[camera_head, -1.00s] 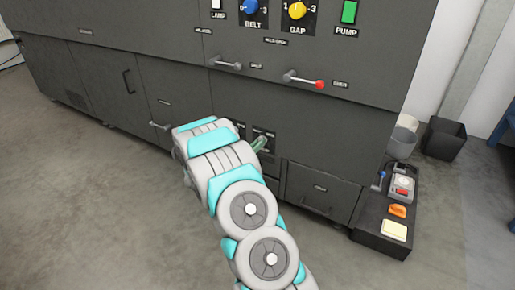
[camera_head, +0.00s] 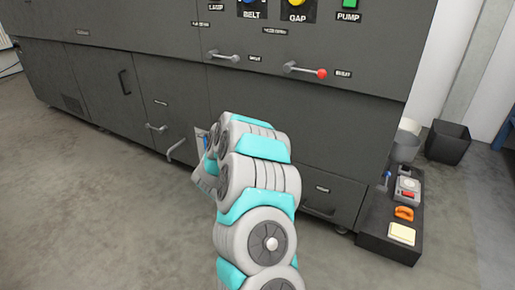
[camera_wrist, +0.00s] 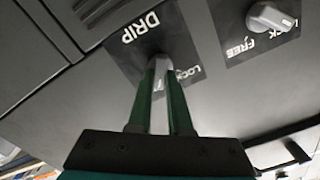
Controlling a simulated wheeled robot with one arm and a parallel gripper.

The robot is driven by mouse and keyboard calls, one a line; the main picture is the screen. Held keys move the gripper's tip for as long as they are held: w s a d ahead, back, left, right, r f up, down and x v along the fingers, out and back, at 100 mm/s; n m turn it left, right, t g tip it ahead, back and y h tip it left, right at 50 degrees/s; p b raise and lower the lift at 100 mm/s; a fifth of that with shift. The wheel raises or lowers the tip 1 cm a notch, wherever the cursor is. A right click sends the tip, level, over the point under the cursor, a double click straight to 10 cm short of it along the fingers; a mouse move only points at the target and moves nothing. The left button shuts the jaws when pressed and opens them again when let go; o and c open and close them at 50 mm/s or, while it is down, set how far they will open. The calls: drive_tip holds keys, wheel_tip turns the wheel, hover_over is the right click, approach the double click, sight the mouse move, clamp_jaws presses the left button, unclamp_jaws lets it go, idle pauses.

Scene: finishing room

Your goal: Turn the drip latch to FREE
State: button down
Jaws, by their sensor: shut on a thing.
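In the wrist view the drip latch, a light grey knob (camera_wrist: 161,65), sits on a dark plate (camera_wrist: 185,42) lettered DRIP, with LOCK partly readable beside it. My gripper (camera_wrist: 162,78) has its two green fingers shut on the knob, one on each side. The fingers hide part of the plate, and no FREE mark shows on it. In the head view my own arm hides the gripper and the latch.
A second grey knob (camera_wrist: 270,18) on a plate with FREE and LOCK is right of the drip latch. Above my arm, a red-tipped lever (camera_head: 305,70) and a grey lever (camera_head: 223,56) stick out. A black tray (camera_head: 375,240) with small items lies at right.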

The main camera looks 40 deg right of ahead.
drive_tip(key=shift+m+b, duration=0.45)
drive_tip(key=shift+m, duration=0.65)
drive_tip(key=c, duration=0.8)
unclamp_jaws()
drive_tip(key=shift+c, duration=0.2)
drive_tip(key=p+v, duration=0.1)
drive_tip(key=v, duration=0.6)
drive_tip(key=shift+s+a, duration=0.2)
drive_tip(key=shift+a, duration=0.2)
